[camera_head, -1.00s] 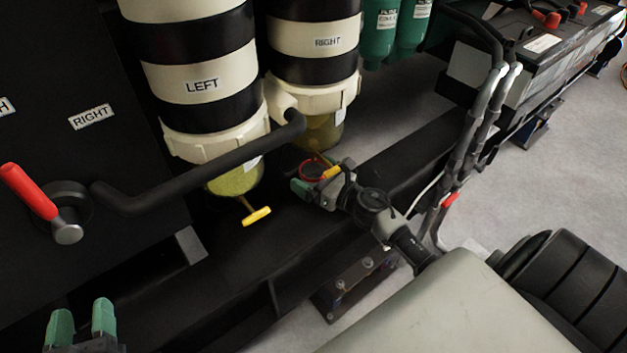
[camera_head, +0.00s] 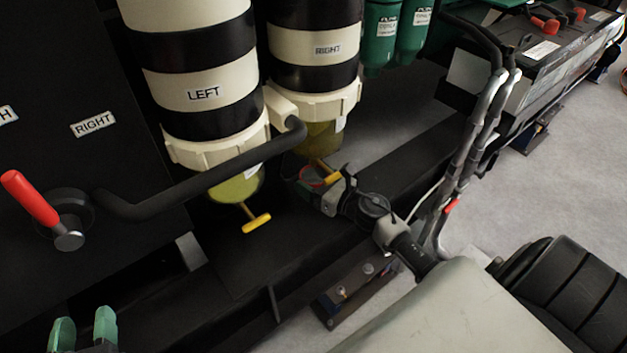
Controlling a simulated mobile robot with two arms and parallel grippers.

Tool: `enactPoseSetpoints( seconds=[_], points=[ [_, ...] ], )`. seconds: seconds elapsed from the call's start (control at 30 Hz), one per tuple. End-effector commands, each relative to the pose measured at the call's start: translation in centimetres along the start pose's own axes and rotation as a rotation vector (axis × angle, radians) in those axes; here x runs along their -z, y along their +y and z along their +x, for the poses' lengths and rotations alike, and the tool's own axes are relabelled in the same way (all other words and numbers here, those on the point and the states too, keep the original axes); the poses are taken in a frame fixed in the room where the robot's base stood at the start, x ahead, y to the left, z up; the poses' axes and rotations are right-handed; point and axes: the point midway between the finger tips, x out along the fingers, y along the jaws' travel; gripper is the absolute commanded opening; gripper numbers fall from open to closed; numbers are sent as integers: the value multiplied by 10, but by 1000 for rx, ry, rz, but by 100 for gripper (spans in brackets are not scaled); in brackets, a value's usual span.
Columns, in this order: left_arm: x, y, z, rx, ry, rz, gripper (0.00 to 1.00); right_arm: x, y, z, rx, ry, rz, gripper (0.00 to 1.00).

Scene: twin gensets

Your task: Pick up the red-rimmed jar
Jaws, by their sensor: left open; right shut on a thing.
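The red-rimmed jar (camera_head: 312,178) is under the right filter bowl (camera_head: 320,138), beside its yellow drain handle (camera_head: 329,177). Only part of its red rim shows; its body is mostly hidden by my gripper and shadow. My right gripper (camera_head: 308,188) reaches in from the lower right and is shut on the jar. My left gripper (camera_head: 84,330) is at the bottom left, open and empty, with its two green fingertips apart.
The left filter bowl (camera_head: 236,186) hangs to the left with its own yellow handle (camera_head: 256,223). A black pipe (camera_head: 190,185) crosses in front of it. A red-handled valve (camera_head: 30,198) is at far left. Grey hoses (camera_head: 465,150) stand right of my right gripper.

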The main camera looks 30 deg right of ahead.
Motion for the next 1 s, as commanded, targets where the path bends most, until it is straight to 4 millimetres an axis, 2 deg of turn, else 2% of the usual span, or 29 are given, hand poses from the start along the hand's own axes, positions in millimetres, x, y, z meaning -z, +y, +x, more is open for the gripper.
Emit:
enactPoseSetpoints(
  seconds=[0.27, 1.0],
  points=[
    [-20, -5, -7, 12, -161, 2, 49, -13, 0, 0, 0, -1, 0, 40],
    [-23, -5, -8, 13, -180, 3, 49, -10, 1, -101, 2, 1, 3, 40]
  ],
)
